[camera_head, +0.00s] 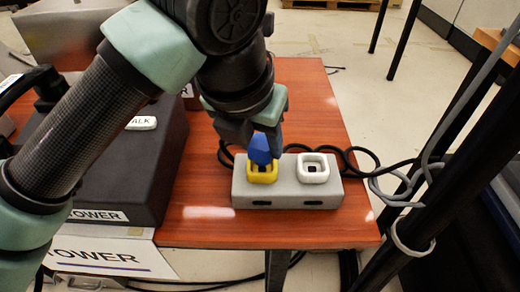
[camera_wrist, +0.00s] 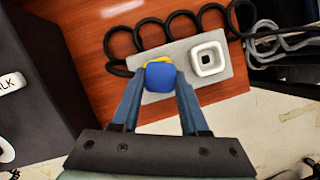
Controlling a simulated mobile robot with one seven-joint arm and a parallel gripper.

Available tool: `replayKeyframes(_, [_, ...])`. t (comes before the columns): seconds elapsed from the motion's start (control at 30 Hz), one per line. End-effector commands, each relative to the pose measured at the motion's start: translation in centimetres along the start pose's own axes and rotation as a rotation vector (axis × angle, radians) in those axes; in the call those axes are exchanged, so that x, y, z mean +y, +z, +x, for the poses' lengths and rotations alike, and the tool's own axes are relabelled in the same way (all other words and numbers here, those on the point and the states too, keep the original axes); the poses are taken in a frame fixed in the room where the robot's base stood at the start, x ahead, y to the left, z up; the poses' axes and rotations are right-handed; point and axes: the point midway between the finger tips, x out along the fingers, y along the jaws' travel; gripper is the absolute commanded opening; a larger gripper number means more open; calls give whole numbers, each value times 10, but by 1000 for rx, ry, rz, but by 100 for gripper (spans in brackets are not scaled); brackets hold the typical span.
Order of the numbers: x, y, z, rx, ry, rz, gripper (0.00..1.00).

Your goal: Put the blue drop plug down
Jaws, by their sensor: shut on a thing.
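The blue drop plug (camera_head: 262,149) is between the fingers of my gripper (camera_head: 266,140), which is shut on it. In the head view it sits right at the yellow square socket (camera_head: 262,173) on the left of a grey box (camera_head: 305,196). Its lower end is at or just above the socket's opening; I cannot tell how deep it is. In the wrist view the blue plug (camera_wrist: 160,77) covers most of the yellow socket, with only a yellow edge showing behind it. The white square socket (camera_head: 313,168) on the right of the box is empty.
A black box (camera_head: 125,165) labelled "TOWER" stands to the left on the red-brown table (camera_head: 310,100). A black coiled cord (camera_wrist: 160,35) runs behind the grey box. Dark poles (camera_head: 440,165) stand beyond the table's right edge. Bare table lies behind the cord.

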Motion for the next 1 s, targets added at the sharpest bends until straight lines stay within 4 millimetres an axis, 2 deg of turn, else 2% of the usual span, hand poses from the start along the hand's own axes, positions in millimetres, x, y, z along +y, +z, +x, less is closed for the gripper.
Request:
replayKeyframes(0.07, [0, -5, 11, 0, -2, 0, 0])
replayKeyframes(0.53, [0, -7, 18, -1, 0, 1, 0])
replayKeyframes(0.57, [0, -7, 18, 0, -1, 1, 46])
replayKeyframes(0.7, [0, -7, 16, -1, -1, 0, 71])
replayKeyframes(0.73, [0, -7, 16, -1, -1, 0, 74])
replayKeyframes(1.0, [0, -6, 16, -1, -1, 1, 74])
